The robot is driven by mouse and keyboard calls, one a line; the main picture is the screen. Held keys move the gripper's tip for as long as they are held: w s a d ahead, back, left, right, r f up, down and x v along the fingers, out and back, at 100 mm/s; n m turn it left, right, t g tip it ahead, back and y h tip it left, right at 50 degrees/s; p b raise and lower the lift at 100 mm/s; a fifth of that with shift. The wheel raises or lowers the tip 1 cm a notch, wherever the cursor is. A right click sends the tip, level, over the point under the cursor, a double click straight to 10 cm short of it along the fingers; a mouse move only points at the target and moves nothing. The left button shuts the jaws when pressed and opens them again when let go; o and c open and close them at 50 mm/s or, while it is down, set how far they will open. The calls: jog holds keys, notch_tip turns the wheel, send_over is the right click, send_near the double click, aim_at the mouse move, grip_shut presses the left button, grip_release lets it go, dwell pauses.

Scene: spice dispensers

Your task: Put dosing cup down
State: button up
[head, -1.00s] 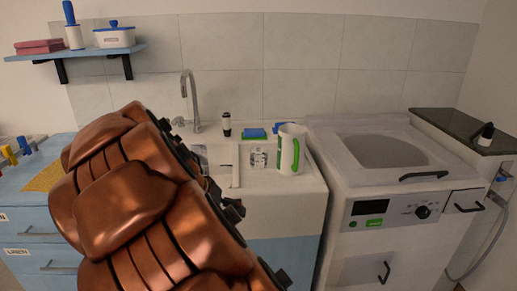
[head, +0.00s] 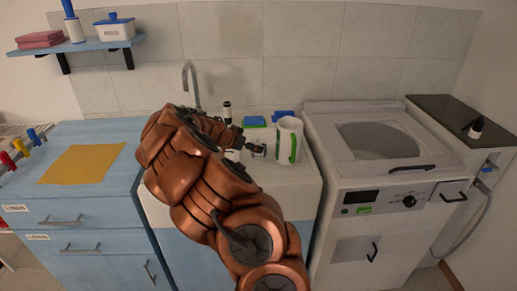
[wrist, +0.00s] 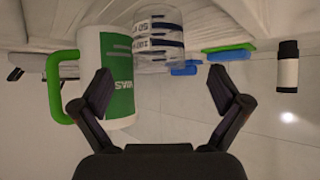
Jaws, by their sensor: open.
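The dosing cup (wrist: 158,40) is clear, with dark blue scale markings. In the wrist view, which looks upside down, it stands on the counter, ahead of my gripper (wrist: 160,85) and between the lines of its two fingers. My gripper is open and empty, and neither finger touches the cup. In the head view the cup (head: 258,143) is partly hidden behind my gripper (head: 256,151), beside the white jug.
A white jug (head: 288,141) with green label and handle stands close beside the cup; it is near one finger in the wrist view (wrist: 108,65). Sponges (head: 255,121) and a black-and-white bottle (head: 227,113) are behind. The washing machine (head: 385,190) is to the right.

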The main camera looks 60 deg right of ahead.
aim_at(261, 142)
jog(key=shift+p+x, duration=1.2)
jog(key=shift+x, duration=1.9)
jog(key=shift+s+d+r, duration=0.1)
jog(key=shift+r, duration=0.05)
jog(key=c, duration=1.4)
jog(key=shift+c, duration=0.2)
jog(key=shift+r, duration=0.1)
